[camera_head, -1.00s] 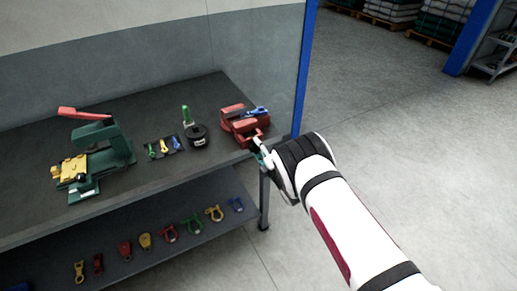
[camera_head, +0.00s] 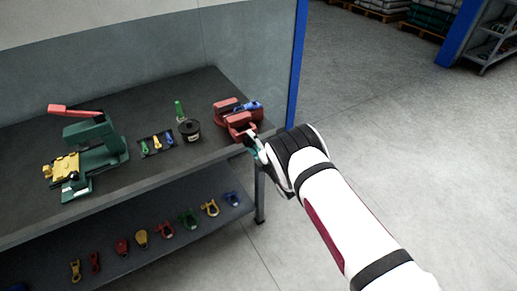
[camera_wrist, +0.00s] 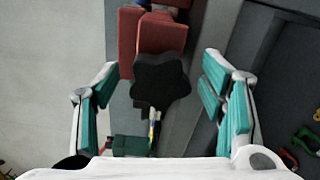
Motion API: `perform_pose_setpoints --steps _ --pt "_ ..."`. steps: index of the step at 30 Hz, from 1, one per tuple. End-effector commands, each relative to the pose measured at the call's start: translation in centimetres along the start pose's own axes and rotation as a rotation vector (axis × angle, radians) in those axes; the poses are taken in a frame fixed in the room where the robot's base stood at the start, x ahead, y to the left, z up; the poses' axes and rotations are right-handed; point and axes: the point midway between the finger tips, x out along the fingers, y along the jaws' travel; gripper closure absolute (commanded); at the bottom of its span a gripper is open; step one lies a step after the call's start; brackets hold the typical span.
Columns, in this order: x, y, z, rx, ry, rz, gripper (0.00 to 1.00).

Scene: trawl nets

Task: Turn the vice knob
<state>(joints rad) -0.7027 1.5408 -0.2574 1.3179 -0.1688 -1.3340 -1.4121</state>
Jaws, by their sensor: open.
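The red vice (camera_head: 232,112) stands at the right end of the dark workbench, with a blue object (camera_head: 248,106) on it. In the wrist view the red vice body (camera_wrist: 158,36) is at the top centre. Its black lobed knob (camera_wrist: 161,80) faces the camera. My gripper (camera_wrist: 160,88) is open, with teal finger pads on the left and right of the knob and a gap on both sides. In the head view my gripper (camera_head: 254,148) is at the front of the vice; the knob is hidden there.
On the workbench (camera_head: 120,106) to the left stand a black round container (camera_head: 189,130), a mat with small coloured tools, and a green press (camera_head: 97,142) with a red handle. A lower shelf (camera_head: 190,240) holds several coloured shackles. Open floor lies to the right.

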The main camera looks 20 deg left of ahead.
Motion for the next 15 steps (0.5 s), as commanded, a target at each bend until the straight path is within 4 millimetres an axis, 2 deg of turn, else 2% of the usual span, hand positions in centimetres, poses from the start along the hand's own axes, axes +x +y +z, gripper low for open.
perform_pose_setpoints --steps 5,15 --pt "-2.2 0.0 0.1 -0.001 -0.001 -0.002 0.35" --pt "-8.9 0.0 0.0 0.000 0.000 -0.002 0.35"
